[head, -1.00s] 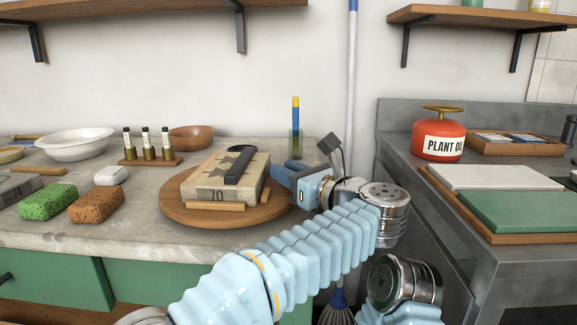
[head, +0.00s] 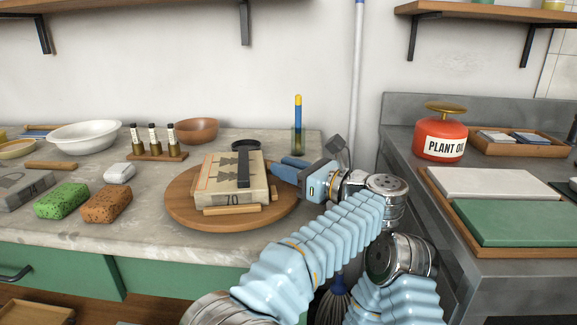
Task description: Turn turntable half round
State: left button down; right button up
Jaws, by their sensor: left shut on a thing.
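The round wooden turntable (head: 183,211) stands on the stone counter. A pale litho stone (head: 209,193) marked 10 lies on it between small wooden blocks (head: 231,210). A black long-handled tool (head: 243,168) rests on the stone. My left gripper (head: 279,173) is at the turntable's back right edge, beside the stone's right end. It appears shut on the turntable's rim; its fingertips are partly hidden. My right gripper is not in view; only my right arm shows at lower right.
Green (head: 62,201) and brown (head: 107,205) sponges lie left of the turntable. A bottle rack (head: 157,156) and wooden bowl (head: 196,130) stand behind. A blue-yellow tube (head: 298,125) stands behind my gripper. A red oil can (head: 440,139) is on the right counter.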

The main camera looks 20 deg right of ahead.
pick_arm(q)
jog(key=shift+a+r, duration=0.1)
jog(key=shift+r, duration=0.2)
jog(key=c, duration=1.1)
grip_release()
jog(key=shift+o, duration=0.4)
jog(key=shift+f, duration=0.1)
jog(key=v, duration=0.7)
jog(key=shift+s+d, duration=0.2)
jog(key=shift+s, duration=0.05)
